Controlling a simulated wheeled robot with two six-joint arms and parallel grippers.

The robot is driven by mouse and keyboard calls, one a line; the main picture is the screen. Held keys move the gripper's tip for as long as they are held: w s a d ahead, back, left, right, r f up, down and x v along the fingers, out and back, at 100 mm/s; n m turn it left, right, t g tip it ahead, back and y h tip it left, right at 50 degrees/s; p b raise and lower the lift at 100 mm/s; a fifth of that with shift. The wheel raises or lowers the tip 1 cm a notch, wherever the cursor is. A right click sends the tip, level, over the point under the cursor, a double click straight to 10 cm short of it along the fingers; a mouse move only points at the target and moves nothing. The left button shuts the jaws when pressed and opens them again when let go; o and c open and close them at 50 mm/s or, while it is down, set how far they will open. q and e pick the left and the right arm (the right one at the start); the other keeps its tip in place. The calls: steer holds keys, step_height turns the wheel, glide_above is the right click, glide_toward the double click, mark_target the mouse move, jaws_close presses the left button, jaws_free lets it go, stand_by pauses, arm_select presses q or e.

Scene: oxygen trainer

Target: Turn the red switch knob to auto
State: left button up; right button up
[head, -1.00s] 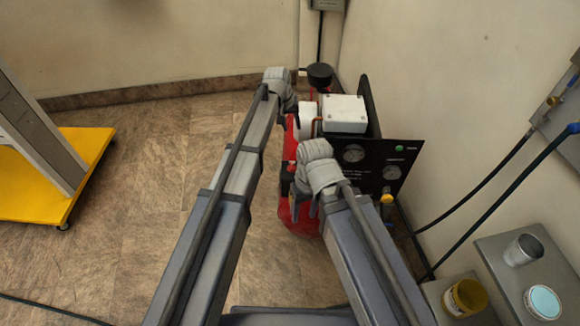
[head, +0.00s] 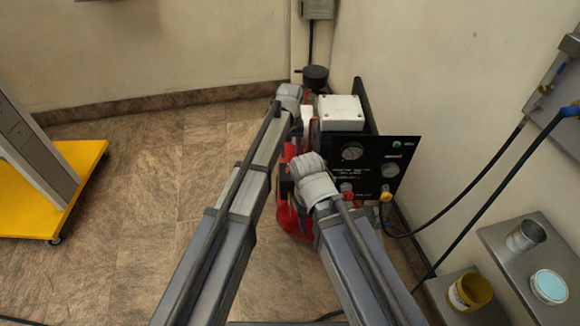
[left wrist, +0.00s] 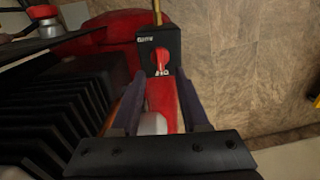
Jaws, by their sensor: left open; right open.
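The red switch knob (left wrist: 162,59) sits on a small black switch box with a white label, shown in the left wrist view just beyond my left fingertips. My left gripper (left wrist: 160,83) is open, its two fingers apart over a red and silver part of the machine. The fingers appear short of the knob, not around it. In the head view my left wrist (head: 290,96) is at the machine's far left side and its fingers are hidden. My right gripper (head: 312,182) is lower, in front of the machine; its wrist hides its fingers.
The black gauge panel (head: 374,166) and white box (head: 341,112) are right of my wrists. Hoses (head: 470,190) run to the wall at right. Metal stands with a cup (head: 525,236) and a yellow tin (head: 470,292) are lower right.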

mark_target(290, 167)
arm_select(q)
step_height(290, 167, down, 6)
steer(key=b, duration=0.5)
steer(key=shift+f+b, duration=0.2)
steer(key=shift+b, duration=0.15)
jaws_close()
